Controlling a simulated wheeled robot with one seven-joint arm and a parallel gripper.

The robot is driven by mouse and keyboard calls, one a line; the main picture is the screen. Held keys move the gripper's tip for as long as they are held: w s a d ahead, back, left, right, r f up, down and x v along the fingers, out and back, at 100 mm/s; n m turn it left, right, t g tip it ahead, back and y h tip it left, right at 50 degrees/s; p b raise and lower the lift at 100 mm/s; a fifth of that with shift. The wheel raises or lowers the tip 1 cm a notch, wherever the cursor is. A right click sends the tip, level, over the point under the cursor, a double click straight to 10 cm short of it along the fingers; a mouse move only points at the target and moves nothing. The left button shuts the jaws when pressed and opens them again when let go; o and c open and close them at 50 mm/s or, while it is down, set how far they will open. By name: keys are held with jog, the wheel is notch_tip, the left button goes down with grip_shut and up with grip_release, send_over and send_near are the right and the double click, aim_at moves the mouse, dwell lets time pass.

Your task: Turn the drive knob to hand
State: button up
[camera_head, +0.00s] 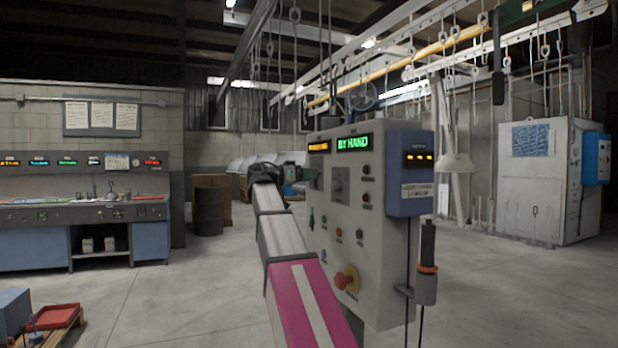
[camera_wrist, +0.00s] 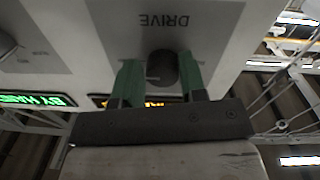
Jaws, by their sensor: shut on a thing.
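The drive knob (camera_wrist: 162,66) is a dark round knob under the printed label DRIVE, which appears upside down in the wrist view. My gripper (camera_wrist: 160,62) has one green finger on each side of the knob and is shut on it. The knob's pointer direction cannot be made out. In the head view my gripper (camera_head: 302,172) reaches the left part of the grey control panel (camera_head: 385,270), and the knob is hidden there. A green display (camera_head: 354,143) on the panel reads BY HAND. An orange display (camera_head: 318,147) is lit beside it.
A red knob on a yellow base (camera_head: 347,282) sits low on the panel, near my arm. A blue box (camera_head: 409,172) and a hanging pendant (camera_head: 427,262) are on its right side. Hooks hang from overhead rails (camera_head: 440,45). The floor (camera_head: 190,290) left of my arm is mostly clear.

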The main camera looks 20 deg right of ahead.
jog(key=shift+s+d+r+m+g, duration=0.15)
jog(key=shift+s+m, duration=0.1)
jog(key=shift+m, duration=0.9)
jog(key=shift+s+a+m+g, duration=0.1)
jog(key=shift+s+m+g, duration=0.1)
jog(key=shift+m, duration=0.95)
jog(key=shift+o, duration=0.2)
jog(key=o, duration=0.8)
jog(key=shift+s, duration=0.1)
jog(key=shift+d, duration=0.1)
jog(key=shift+w, duration=0.25)
